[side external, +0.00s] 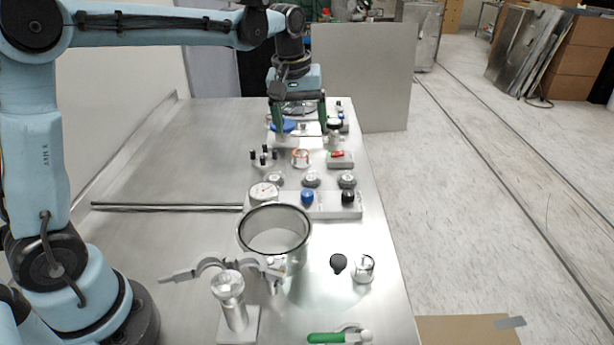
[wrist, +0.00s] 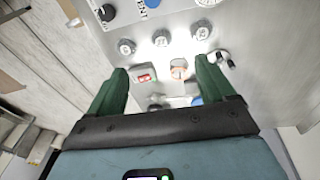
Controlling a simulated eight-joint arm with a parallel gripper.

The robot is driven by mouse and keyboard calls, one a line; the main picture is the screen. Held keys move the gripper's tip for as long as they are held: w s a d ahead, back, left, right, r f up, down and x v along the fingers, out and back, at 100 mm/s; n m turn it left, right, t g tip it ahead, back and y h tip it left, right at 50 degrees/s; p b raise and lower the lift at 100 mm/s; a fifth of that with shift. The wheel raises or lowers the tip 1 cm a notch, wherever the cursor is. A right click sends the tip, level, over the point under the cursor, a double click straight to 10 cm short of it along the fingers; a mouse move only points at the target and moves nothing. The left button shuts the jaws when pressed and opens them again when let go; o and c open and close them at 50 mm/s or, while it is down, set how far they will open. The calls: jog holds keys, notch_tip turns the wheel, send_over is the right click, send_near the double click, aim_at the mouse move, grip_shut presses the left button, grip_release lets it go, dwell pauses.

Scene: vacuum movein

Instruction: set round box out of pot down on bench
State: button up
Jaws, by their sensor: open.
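The pot (side external: 275,207) is an open metal cylinder with a dark rim, in the near middle of the bench (side external: 150,150) in the side view. Its visible inside looks plain grey, and I make out no box in it. A small round metal can (side external: 363,270) stands upright on the bench to the right of the pot; I cannot tell whether it is the round box. My gripper (side external: 298,122) is far behind the pot, above the back part of the bench. Its green fingers are wide apart in the wrist view (wrist: 162,78), with nothing held between them.
A panel with a gauge (side external: 263,192), a blue knob (side external: 307,197) and a black knob (side external: 348,197) stands behind the pot. A clamp (side external: 228,285) is at the front left, a black knob (side external: 338,262) beside the can, a green-handled tool (side external: 338,337) in front. The left bench is mostly clear.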

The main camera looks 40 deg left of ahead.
jog(key=s+d+f+m+t, duration=0.1)
jog(key=s+m, duration=0.3)
jog(key=s, duration=0.4)
jog(key=s+d+f+m+t, duration=0.2)
jog(key=s+m+t, duration=0.2)
jog(key=s, duration=0.5)
jog(key=shift+d, duration=0.15)
jog(key=shift+c, duration=0.2)
